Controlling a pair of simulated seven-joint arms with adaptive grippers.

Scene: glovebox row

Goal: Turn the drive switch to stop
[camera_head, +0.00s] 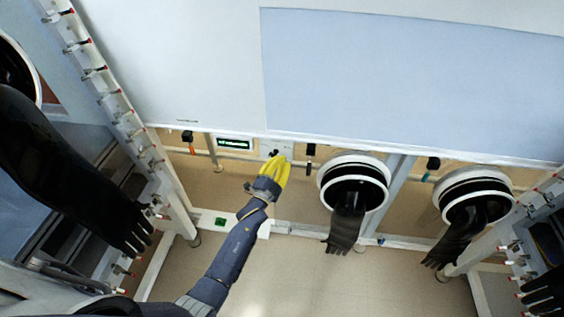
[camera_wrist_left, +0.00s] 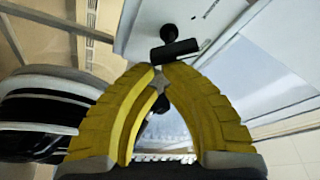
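The drive switch appears to be the small black handle (camera_wrist_left: 176,51) with a round black knob behind it, on a pale panel in the left wrist view. In the head view a small dark part (camera_head: 275,153) shows on the panel just above my fingers. My left gripper (camera_head: 284,160) has yellow fingers pointing up at the panel edge. In the wrist view its fingertips (camera_wrist_left: 163,67) come together just below the black handle. They look very close to it, but I cannot tell whether they touch. No object shows clearly between them. My right gripper is not in view.
A small display (camera_head: 234,143) sits left of the switch. Glove ports (camera_head: 353,162) with hanging black gloves (camera_head: 345,231) stand to the right. A large black glove (camera_head: 62,165) hangs at the left. A white frame post (camera_head: 135,125) runs down the left. The floor below is clear.

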